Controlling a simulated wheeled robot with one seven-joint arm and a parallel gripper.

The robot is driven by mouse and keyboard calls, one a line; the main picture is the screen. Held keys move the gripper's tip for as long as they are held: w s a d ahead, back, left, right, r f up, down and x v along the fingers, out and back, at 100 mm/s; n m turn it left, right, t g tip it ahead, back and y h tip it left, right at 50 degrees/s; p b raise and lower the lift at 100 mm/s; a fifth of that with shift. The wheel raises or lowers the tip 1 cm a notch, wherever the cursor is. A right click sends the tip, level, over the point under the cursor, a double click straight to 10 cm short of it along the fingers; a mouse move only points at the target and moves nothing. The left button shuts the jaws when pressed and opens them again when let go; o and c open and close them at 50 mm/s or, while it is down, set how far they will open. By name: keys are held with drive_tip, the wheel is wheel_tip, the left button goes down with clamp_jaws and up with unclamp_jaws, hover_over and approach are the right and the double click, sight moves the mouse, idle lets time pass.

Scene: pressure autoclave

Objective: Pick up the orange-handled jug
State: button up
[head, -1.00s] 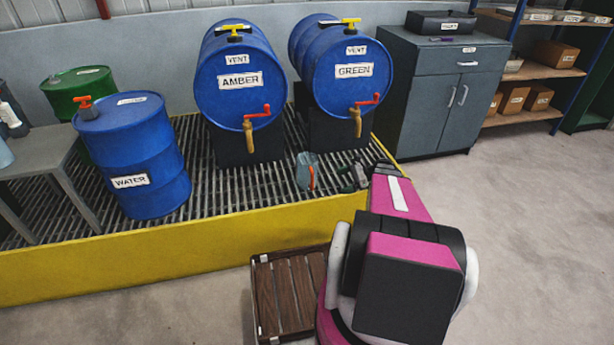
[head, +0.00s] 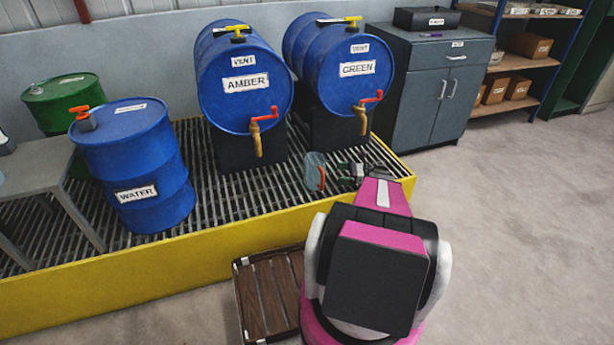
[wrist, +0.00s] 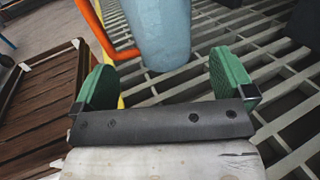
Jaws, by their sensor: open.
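The jug (head: 314,168) stands upright on the grated deck below and between the two drums. It is pale blue-grey with an orange handle (head: 322,178) on the side toward the front edge. My gripper (head: 352,174) is at its right, with a gap between them in the head view. In the wrist view the jug (wrist: 160,30) is just beyond the open green-padded fingers of my gripper (wrist: 165,82). The orange handle (wrist: 97,30) rises at left, beyond the left finger. The fingers hold nothing. The jug's top is cut off in the wrist view.
The AMBER drum (head: 240,100) and GREEN drum (head: 325,80) have taps overhanging the deck. The WATER drum (head: 140,180) stands left. A yellow deck edge (head: 200,246) and a wooden slatted platform (head: 270,290) lie in front. Open floor is at right.

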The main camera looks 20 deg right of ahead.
sight(318, 173)
drive_tip(key=x, duration=1)
drive_tip(key=shift+a+f, duration=0.15)
drive_tip(key=shift+a, duration=0.3)
drive_tip(key=c, duration=0.6)
